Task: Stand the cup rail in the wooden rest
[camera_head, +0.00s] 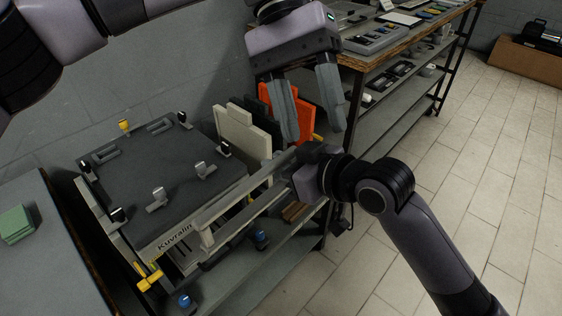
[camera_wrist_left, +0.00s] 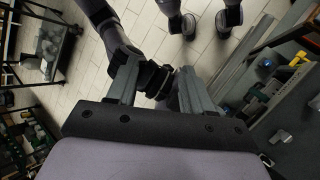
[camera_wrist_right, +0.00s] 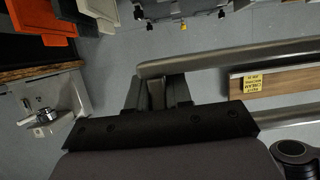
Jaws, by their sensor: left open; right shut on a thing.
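The cup rail (camera_head: 248,208) is a grey metal frame with two long parallel bars, held at the front of the boiler machine marked Kuvralin. My right gripper (camera_head: 304,172) is shut on its right end; the right wrist view shows the fingers on one bar (camera_wrist_right: 225,57). The wooden rest (camera_wrist_right: 280,80), a brown strip with a yellow label, appears between the bars in that view. In the head view, brown wood (camera_head: 297,212) shows below the rail, partly hidden by my right gripper. My left gripper (camera_head: 312,115) is open and empty, above and behind the right one.
The machine's dark top (camera_head: 150,180) carries several small clamps. Cream (camera_head: 240,135), dark green and orange (camera_head: 292,108) panels stand upright behind the rail. A workbench with shelves (camera_head: 400,85) is at the back. A table with a green block (camera_head: 15,224) is at left.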

